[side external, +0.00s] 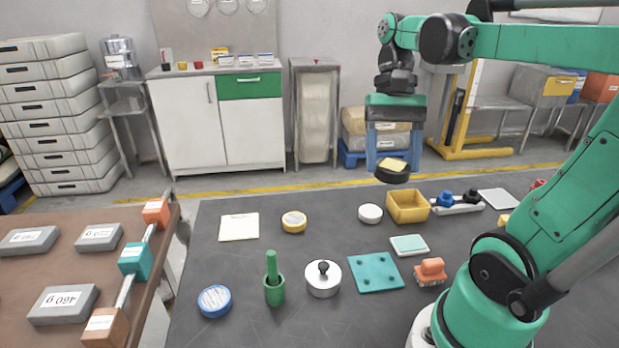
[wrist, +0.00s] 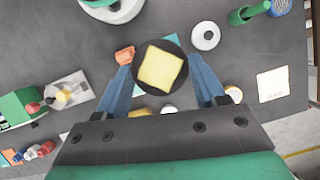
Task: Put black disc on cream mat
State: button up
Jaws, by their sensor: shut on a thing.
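My gripper (side external: 389,160) is shut on the black disc (side external: 392,179) and holds it in the air above the far part of the dark table. A pale yellow square piece (side external: 393,165) lies on top of the disc. In the wrist view the disc (wrist: 181,84) sits between the two blue fingers, with the yellow square (wrist: 160,68) covering most of it. The cream mat (side external: 239,226) lies flat at the left of the table, bare apart from small print near one edge. It also shows at the right of the wrist view (wrist: 273,84).
A white disc (side external: 370,214) and yellow bin (side external: 407,206) stand below the gripper. The space around the mat is clear.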

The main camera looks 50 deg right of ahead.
jog(key=shift+w+r, duration=0.2)
jog(key=shift+r, duration=0.15)
jog(key=w+r+m+t, duration=0.1)
jog(key=w+r+m, duration=0.1)
jog(key=w, duration=0.6)
jog(key=m+t+y, duration=0.1)
jog(key=m+t, duration=0.1)
jog(key=m, duration=0.5)
send_over(237, 227)
jog(key=d, duration=0.1)
notch_tip(237, 227, down, 2)
jog(key=shift+t, duration=0.3)
notch_tip(237, 227, down, 20)
jog(key=shift+s+d+r, duration=0.1)
jog(key=shift+s+d, duration=0.05)
jog(key=o, duration=1.3)
jog(key=shift+f, duration=0.2)
